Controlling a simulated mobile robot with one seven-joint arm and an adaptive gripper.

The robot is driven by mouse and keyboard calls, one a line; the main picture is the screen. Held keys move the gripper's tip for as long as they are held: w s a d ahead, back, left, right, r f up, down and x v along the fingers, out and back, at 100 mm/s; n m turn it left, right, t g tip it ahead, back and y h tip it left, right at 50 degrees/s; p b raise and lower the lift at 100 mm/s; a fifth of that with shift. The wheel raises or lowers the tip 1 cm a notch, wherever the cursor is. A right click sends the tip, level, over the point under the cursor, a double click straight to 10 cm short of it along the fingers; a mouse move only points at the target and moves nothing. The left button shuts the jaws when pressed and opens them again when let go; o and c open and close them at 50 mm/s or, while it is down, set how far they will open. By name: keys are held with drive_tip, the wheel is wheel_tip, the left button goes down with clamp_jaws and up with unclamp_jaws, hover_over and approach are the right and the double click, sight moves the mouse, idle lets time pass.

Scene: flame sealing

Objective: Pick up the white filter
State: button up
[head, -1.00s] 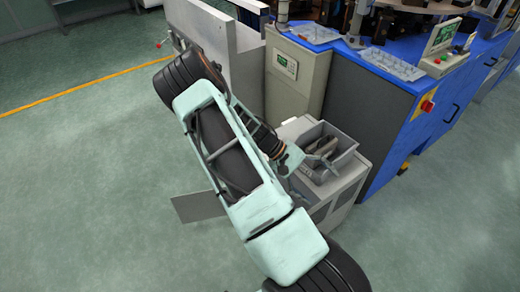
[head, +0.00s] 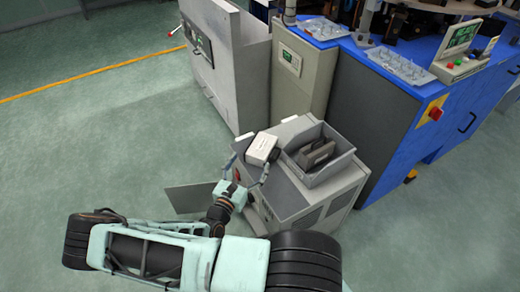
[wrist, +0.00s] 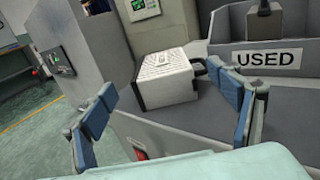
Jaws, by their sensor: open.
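My gripper (head: 248,168) is open and empty on the near side of the filter. In the wrist view its two blue-padded fingers (wrist: 182,95) stand wide apart, with the filter beyond and between them. I see no contact with the filter.
A grey bin labelled "USED" (wrist: 266,58) holds a dark block (head: 316,154) on the cabinet's right part. A flat door panel (head: 193,198) sticks out left of the cabinet. Grey and blue machines stand behind. The floor at left is clear.

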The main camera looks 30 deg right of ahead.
sight(260, 147)
drive_tip(key=x, duration=0.3)
drive_tip(key=shift+w+d, duration=0.1)
drive_tip(key=shift+d, duration=0.2)
drive_tip(key=shift+f+b+x, duration=0.2)
drive_tip(key=shift+b+x, duration=0.35)
drive_tip(key=shift+x, duration=0.8)
drive_tip(key=shift+f+b+x, duration=0.2)
drive_tip(key=shift+b+x, duration=0.35)
drive_tip(key=shift+x, duration=0.8)
drive_tip(key=shift+c, duration=0.4)
drive_tip(key=c, duration=1.2)
